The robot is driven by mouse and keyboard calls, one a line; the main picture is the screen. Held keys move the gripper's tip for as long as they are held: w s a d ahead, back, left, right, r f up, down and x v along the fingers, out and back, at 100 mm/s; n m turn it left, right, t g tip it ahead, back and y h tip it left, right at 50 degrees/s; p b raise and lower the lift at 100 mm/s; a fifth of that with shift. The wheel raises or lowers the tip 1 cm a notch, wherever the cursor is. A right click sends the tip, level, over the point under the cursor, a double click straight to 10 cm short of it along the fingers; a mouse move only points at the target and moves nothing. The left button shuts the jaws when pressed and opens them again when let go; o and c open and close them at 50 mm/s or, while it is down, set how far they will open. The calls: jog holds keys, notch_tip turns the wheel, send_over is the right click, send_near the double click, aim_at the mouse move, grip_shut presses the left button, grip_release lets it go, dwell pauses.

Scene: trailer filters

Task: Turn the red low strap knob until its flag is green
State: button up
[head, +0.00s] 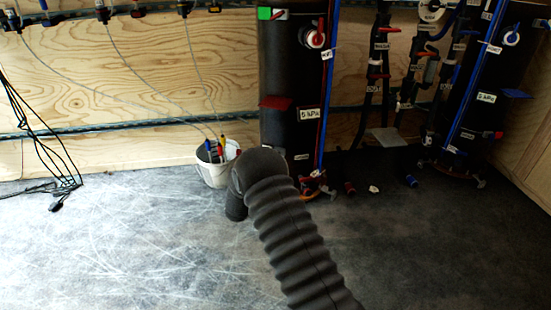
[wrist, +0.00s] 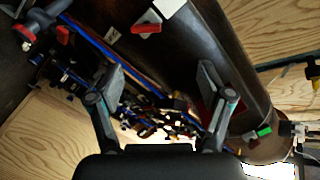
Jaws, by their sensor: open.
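A dark upright cylinder (head: 288,70) carries a red flag (head: 275,102) low on its left side and a green flag (head: 264,13) near its top. A red round knob with a white base (head: 313,38) sits high on its front. I cannot pick out the low strap knob for certain. In the wrist view my gripper (wrist: 162,80) is open, its two fingers apart and nothing held between them. The cylinder (wrist: 190,45) lies tilted behind the fingers. A green flag (wrist: 264,132) is at lower right, and a red piece on a white block (wrist: 147,27) is at top.
My ribbed arm covers part of the floor and the cylinder's foot in the head view. A white bucket of tools (head: 213,175) stands left of the cylinder. A second dark cylinder (head: 484,80) and hoses are at right.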

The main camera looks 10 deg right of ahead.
jog(key=shift+m+h, duration=0.3)
jog(key=shift+h, duration=0.3)
jog(key=f+x, duration=0.1)
jog(key=x, duration=0.3)
jog(key=b+x, duration=0.1)
jog(key=x, duration=0.4)
jog(key=f+x, duration=0.1)
jog(key=x, duration=0.3)
jog(key=shift+d+f, duration=0.3)
jog(key=shift+d, duration=0.1)
jog(key=c, duration=1.2)
